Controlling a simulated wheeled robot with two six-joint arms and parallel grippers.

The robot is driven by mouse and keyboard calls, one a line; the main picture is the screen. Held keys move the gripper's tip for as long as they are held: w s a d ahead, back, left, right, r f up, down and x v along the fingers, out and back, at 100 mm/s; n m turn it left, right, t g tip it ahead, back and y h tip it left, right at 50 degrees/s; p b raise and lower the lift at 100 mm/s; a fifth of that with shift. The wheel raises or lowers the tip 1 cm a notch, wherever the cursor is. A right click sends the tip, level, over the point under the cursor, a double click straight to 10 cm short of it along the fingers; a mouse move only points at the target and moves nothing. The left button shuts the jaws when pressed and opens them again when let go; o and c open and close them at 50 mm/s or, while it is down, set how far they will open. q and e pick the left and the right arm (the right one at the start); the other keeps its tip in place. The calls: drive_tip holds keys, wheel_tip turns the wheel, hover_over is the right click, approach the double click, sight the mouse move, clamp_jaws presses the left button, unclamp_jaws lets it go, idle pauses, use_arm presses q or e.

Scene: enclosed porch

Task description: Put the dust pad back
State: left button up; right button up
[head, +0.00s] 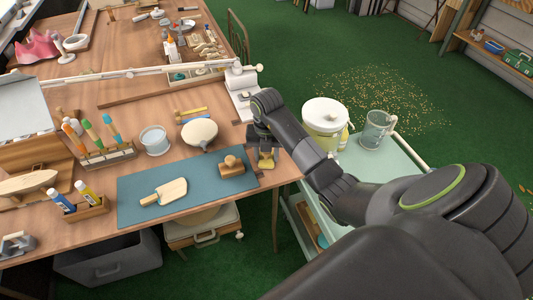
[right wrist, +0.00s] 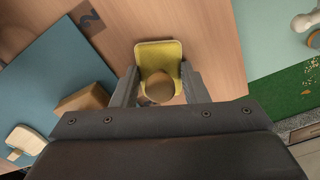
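The dust pad, a small yellow piece with a round wooden knob (right wrist: 159,88), lies on the wooden table near its right edge; it also shows in the head view (head: 267,163). My right gripper (right wrist: 160,75) is above it, its fingers on either side of the knob with gaps between; it looks open. In the head view the right gripper (head: 262,145) partly hides the pad. Whether the fingertips touch the pad's edges I cannot tell. My left gripper is not in view.
A blue mat (head: 130,203) beside the pad bears a wooden block (head: 231,167) and a wooden paddle (head: 165,193). A dark square patch (right wrist: 86,18) marks the mat's edge. A pale green cart (head: 390,160) with containers stands right.

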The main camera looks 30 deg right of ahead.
drive_tip(key=o, duration=0.4)
drive_tip(key=shift+o, duration=0.2)
drive_tip(key=shift+r, duration=0.1)
drive_tip(key=shift+r, duration=0.55)
wheel_tip(320, 180, up, 5)
drive_tip(key=shift+f+p, duration=0.15)
drive_tip(key=shift+p, duration=0.95)
wheel_tip(320, 180, up, 6)
drive_tip(key=p, duration=0.6)
drive_tip(key=shift+r, duration=0.2)
